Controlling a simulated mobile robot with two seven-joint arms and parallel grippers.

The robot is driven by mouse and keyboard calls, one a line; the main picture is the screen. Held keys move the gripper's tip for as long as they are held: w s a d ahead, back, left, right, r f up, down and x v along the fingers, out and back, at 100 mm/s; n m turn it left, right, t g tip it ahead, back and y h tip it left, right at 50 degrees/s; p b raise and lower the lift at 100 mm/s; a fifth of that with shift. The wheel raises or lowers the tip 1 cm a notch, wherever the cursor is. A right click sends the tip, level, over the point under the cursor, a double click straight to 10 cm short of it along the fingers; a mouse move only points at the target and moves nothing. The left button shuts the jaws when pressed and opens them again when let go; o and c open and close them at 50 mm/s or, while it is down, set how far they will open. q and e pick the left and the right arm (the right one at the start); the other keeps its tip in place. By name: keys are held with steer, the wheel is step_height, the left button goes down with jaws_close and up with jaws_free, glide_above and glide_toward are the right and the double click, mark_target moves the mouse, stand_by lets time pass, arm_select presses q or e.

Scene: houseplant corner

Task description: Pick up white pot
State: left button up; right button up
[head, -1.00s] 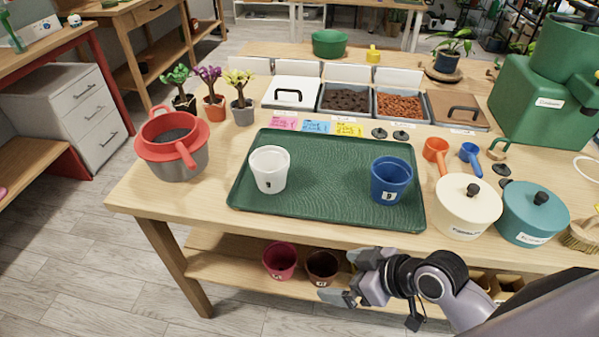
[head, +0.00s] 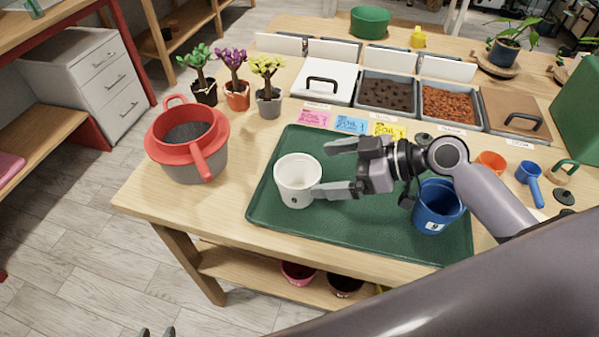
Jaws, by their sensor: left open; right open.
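The white pot (head: 291,187) stands upright on the left part of the green tray (head: 272,211). My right gripper (head: 323,168) reaches in from the right over the tray. It is open and empty, its fingers pointing left at the pot's right side. The lower fingertip overlaps the pot's right edge in the picture; I cannot tell whether it touches. The upper fingertip is right of and behind the rim. Only the tips of my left gripper (head: 157,332) show at the bottom edge, open and far from the pot.
A blue pot (head: 432,221) stands on the tray's right side, partly behind my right arm. A red-rimmed grey container (head: 188,160) is left of the tray. Small potted plants, coloured notes and soil bins line the back. Dark red pots (head: 298,273) sit on the lower shelf.

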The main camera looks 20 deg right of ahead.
mark_target(280, 173)
steer(key=x, duration=0.2)
steer(key=shift+w+a, duration=0.1)
steer(key=shift+a, duration=0.15)
steer(key=shift+b+x, duration=0.5)
steer(key=shift+x, duration=1.85)
steer(key=c, duration=1)
